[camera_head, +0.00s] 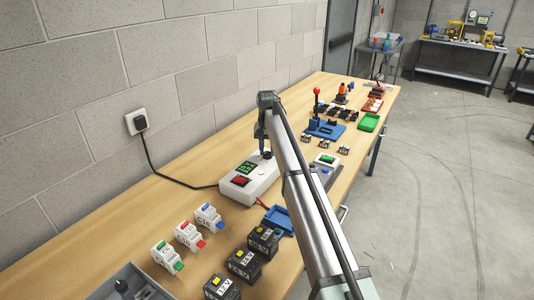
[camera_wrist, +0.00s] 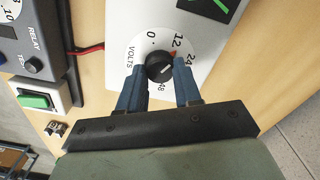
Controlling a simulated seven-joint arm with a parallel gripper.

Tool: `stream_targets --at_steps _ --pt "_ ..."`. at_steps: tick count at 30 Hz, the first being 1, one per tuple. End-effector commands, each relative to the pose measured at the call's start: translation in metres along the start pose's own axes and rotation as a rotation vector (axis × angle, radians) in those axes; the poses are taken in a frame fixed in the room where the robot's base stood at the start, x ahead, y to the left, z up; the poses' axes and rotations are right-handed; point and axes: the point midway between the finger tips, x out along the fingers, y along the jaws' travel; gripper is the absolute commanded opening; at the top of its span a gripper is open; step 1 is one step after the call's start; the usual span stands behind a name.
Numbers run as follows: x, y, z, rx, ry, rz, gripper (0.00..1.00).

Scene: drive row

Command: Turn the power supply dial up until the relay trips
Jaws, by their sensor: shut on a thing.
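The power supply (camera_head: 262,183) is a white box on the bench with a green-lit display and a red switch; the display digits are too small to read surely. A small red mark shows at the dial's edge near 12 and 24. My gripper (camera_wrist: 160,84) has its blue fingers shut on either side of the dial. In the head view my gripper (camera_head: 266,152) hides the dial. The relay panel (camera_wrist: 32,45), dark with a TEST button, is partly cut off.
A green rocker switch (camera_wrist: 35,101) sits beside the relay panel. A black cable runs from the supply to a wall socket (camera_head: 136,122). Labelled modules (camera_head: 209,215) and black batteries (camera_head: 263,240) stand nearer. A blue tray (camera_head: 279,219) and a red-knobbed lever (camera_head: 317,92) are also on the bench.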

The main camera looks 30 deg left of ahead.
Motion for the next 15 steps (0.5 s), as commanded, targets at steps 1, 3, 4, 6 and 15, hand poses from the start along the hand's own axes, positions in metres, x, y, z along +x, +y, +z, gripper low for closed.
stream_targets --at_steps 1,3,4,6,15 --pt "0.0003 -0.0009 0.0011 0.045 -0.002 -0.001 0.16" --pt "0.0003 -0.0010 0.0012 0.115 -0.002 -0.001 0.16" --pt "0.0003 -0.0010 0.0012 0.145 -0.002 -0.001 0.16" --pt "0.0003 -0.0010 0.0012 0.215 -0.002 -0.001 0.16" --pt "0.0004 -0.0013 0.0014 0.516 -0.003 -0.001 0.16"
